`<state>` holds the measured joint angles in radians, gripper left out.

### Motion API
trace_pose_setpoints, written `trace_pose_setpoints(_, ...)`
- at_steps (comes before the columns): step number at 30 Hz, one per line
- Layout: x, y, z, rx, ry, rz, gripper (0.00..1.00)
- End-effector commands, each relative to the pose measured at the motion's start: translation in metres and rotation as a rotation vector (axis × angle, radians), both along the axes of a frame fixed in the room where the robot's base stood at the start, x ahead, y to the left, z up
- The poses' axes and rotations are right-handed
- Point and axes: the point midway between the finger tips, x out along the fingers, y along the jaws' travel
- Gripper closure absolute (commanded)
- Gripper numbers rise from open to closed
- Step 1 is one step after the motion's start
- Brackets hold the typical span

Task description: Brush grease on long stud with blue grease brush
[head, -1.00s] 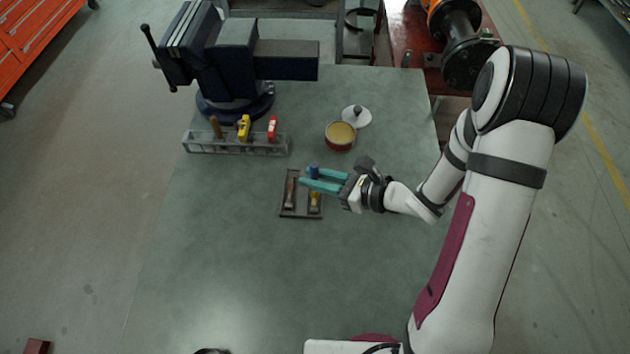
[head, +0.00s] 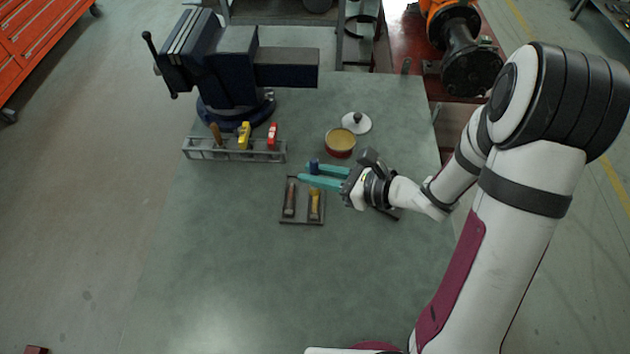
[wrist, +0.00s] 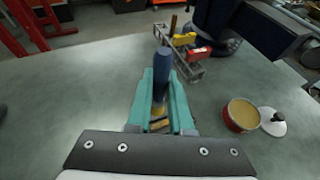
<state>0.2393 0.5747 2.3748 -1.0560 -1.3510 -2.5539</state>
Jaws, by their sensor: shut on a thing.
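My gripper (head: 311,173) has teal fingers shut on the blue grease brush (head: 314,164). In the wrist view the brush's blue handle (wrist: 161,75) stands upright between the fingers (wrist: 161,105); its lower end is hidden. The gripper is above the table, just beyond the far edge of a small dark tray (head: 302,221). In the tray lie two rod-like pieces side by side, a brownish one (head: 290,199) and a yellowish one (head: 315,205). I cannot tell which is the long stud. The open grease tin (head: 340,142), red with tan grease, stands beyond the gripper.
The tin's lid (head: 356,123) lies behind the tin. A grey rack (head: 236,153) holds brown, yellow and red handles at the left. A large dark vise (head: 232,60) stands behind it. A dark flat thing (head: 391,214) shows partly under my wrist. The near table is clear.

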Motion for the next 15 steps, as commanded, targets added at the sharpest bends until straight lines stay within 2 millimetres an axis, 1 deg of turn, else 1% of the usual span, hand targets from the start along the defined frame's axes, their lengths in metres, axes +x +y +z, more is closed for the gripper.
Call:
trace_pose_setpoints(6, -0.001, 0.0, 0.0, 0.0, 0.0, 0.0, 1.0)
trace_pose_setpoints(9, -0.012, 0.0, -0.001, 0.001, 0.002, -0.001, 1.0)
trace_pose_setpoints(15, -0.011, 0.001, -0.005, 0.001, 0.001, 0.001, 1.0)
